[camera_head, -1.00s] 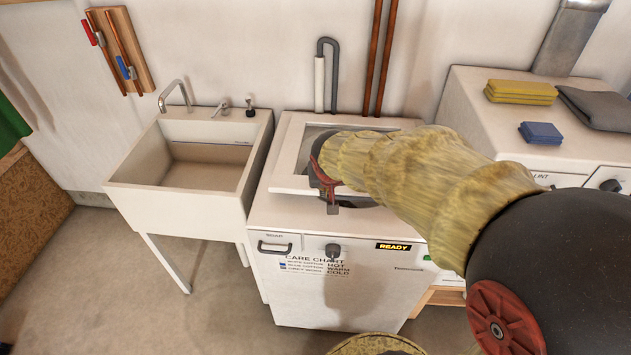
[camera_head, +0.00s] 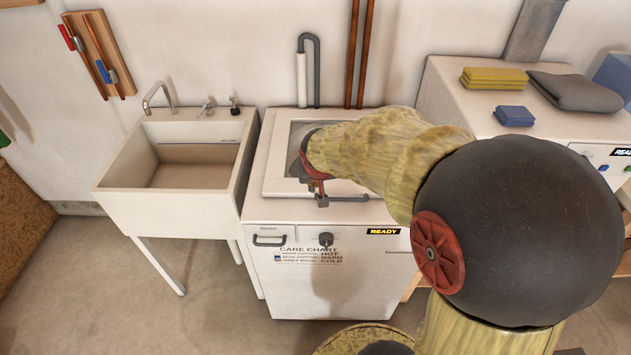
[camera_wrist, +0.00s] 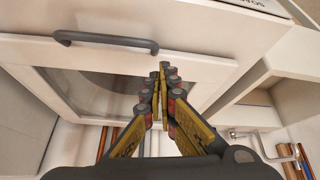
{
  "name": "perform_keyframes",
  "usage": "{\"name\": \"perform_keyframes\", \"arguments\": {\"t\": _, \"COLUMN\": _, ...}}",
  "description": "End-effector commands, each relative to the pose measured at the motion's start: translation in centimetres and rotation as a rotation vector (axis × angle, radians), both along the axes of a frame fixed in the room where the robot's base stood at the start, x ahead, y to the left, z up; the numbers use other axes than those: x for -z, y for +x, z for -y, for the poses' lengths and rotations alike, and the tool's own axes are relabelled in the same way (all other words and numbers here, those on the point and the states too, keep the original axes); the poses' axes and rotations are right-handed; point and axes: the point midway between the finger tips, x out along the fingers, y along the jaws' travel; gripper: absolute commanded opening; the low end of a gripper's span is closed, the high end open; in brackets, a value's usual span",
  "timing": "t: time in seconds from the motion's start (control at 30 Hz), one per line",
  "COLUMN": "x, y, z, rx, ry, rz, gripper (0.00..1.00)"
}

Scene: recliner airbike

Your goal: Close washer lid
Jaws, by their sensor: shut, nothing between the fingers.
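The white washer (camera_head: 295,292) stands in the middle of the head view. Its lid (camera_head: 281,150), a white frame around a dark window, lies flat or nearly flat on the washer's top. A grey bar handle (camera_head: 350,199) runs along the lid's front edge. My gripper (camera_head: 320,197) is over the front part of the lid, close to the handle. In the wrist view, my gripper (camera_wrist: 160,78) is shut and empty, with its fingertips in front of the lid (camera_wrist: 200,68). The handle (camera_wrist: 105,42) is left of the fingertips. My arm hides the lid's right part.
A utility sink (camera_head: 170,207) with a faucet stands left of the washer. A second white machine (camera_head: 440,85) to the right bears yellow cloths (camera_head: 493,79), blue cloths (camera_head: 514,116) and a dark folded cloth (camera_head: 575,92). Pipes (camera_head: 358,60) run up the wall behind.

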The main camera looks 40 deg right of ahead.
Motion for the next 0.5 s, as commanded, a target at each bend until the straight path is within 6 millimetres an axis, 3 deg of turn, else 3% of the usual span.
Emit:
{"name": "perform_keyframes", "arguments": {"t": 0.3, "x": -1.3, "y": -4.3, "z": -2.9, "rx": -0.002, "ry": -0.003, "rz": 0.005, "gripper": 0.00}}
{"name": "perform_keyframes", "arguments": {"t": 0.5, "x": -1.6, "y": -6.1, "z": -4.0, "rx": -0.001, "ry": -0.001, "rz": 0.004, "gripper": 0.00}}
